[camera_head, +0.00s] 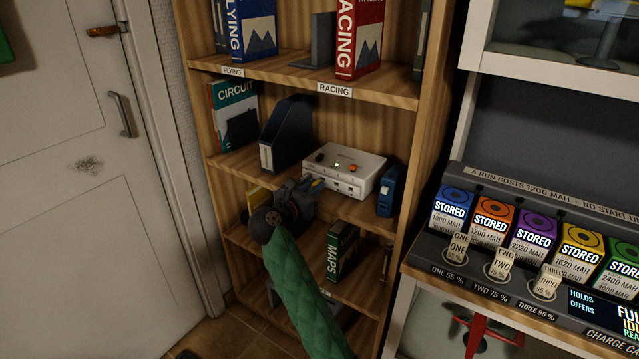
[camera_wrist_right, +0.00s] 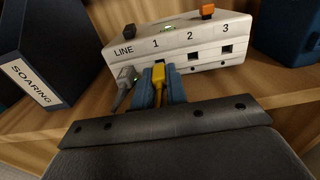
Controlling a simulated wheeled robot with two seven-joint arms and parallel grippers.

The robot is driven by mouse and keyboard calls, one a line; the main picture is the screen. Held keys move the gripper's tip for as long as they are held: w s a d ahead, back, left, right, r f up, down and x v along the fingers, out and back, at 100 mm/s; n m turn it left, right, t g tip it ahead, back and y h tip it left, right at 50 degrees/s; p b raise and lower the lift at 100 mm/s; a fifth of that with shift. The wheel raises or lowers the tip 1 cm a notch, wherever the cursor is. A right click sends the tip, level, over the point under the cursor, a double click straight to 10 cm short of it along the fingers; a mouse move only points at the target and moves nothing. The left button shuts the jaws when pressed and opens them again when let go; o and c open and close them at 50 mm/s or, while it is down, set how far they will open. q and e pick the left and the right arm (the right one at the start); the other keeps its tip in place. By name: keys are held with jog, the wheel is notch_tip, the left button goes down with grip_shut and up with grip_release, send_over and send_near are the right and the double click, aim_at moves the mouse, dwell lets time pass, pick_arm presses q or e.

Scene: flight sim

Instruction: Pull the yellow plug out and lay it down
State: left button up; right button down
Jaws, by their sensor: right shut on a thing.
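The yellow plug (camera_wrist_right: 158,75) is between the blue fingers of my right gripper (camera_wrist_right: 160,88), which is shut on it. It is at the port marked 1 on the front of a white box (camera_wrist_right: 180,45). A dark opening shows just above the plug; I cannot tell how far the plug sits in it. A grey plug (camera_wrist_right: 125,82) is at the LINE port, left of the gripper. In the head view the white box (camera_head: 345,165) stands on the middle shelf and my right gripper (camera_head: 314,186) reaches its front left. My left gripper is not in view.
A dark file holder (camera_head: 286,135) stands left of the box and a blue object (camera_head: 390,190) right of it. The shelf (camera_head: 355,208) has a narrow bare strip in front. A green MAPS book (camera_head: 341,250) stands below. A charging counter (camera_head: 500,285) is at right.

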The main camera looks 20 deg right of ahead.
aim_at(347, 215)
jog(key=shift+v, duration=2.35)
jog(key=shift+s+d, duration=0.1)
jog(key=shift+s+d+p, duration=0.25)
jog(key=shift+s+d, duration=0.75)
jog(key=shift+d, duration=0.6)
jog(key=shift+s+d+p, duration=0.25)
jog(key=shift+s+d, duration=0.8)
jog(key=shift+d, duration=0.6)
jog(key=shift+s+d+p, duration=0.25)
jog(key=shift+s+d, duration=0.75)
jog(key=shift+d, duration=0.6)
jog(key=shift+f+b, duration=0.9)
jog(key=shift+f, duration=0.4)
jog(key=c, duration=1.3)
grip_release()
